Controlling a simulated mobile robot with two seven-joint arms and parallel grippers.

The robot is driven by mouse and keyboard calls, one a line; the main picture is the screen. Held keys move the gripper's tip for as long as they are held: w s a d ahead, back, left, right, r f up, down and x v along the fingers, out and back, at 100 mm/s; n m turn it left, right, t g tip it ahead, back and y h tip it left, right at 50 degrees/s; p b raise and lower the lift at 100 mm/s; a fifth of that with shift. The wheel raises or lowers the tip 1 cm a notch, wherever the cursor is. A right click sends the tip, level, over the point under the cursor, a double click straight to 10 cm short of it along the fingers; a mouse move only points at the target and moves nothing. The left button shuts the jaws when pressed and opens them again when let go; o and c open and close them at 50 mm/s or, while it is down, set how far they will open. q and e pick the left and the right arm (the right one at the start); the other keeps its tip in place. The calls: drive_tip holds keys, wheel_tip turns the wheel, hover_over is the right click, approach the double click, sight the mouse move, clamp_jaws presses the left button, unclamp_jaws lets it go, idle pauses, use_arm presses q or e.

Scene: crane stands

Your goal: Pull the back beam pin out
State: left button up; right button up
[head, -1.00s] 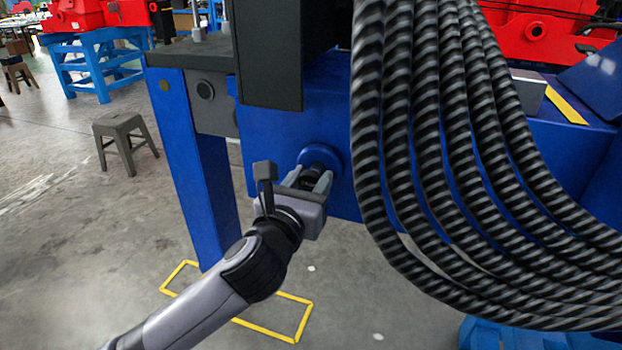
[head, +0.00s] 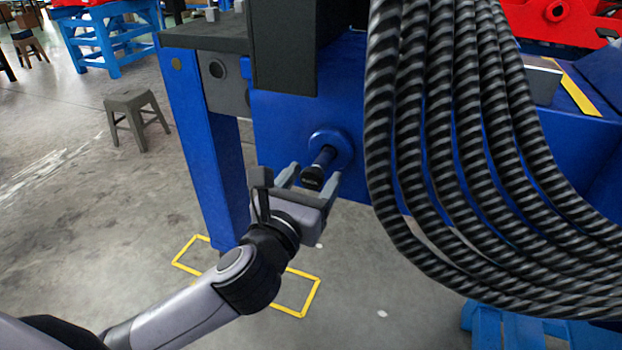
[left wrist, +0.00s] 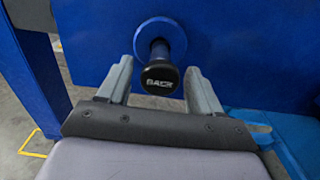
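The back beam pin (head: 314,177) sticks out of a round blue collar (head: 341,143) on the side of the blue beam. Its black end cap faces me and reads "BACK" in the left wrist view (left wrist: 160,78). A length of dark blue shaft shows between cap and collar. My left gripper (head: 313,176) is open, with one grey finger on each side of the cap. In the left wrist view, gaps show between the cap and both fingers. My right gripper is not in view.
Thick black ribbed hoses (head: 455,130) hang close to the right of the pin. A dark box (head: 284,50) hangs above it. A blue leg (head: 208,150) stands to the left, with a stool (head: 137,117) farther off. Yellow floor markings (head: 290,310) lie below.

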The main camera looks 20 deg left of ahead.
use_arm(q)
drive_tip(key=s, duration=0.7)
drive_tip(key=shift+a, duration=0.15)
drive_tip(key=shift+s, duration=0.1)
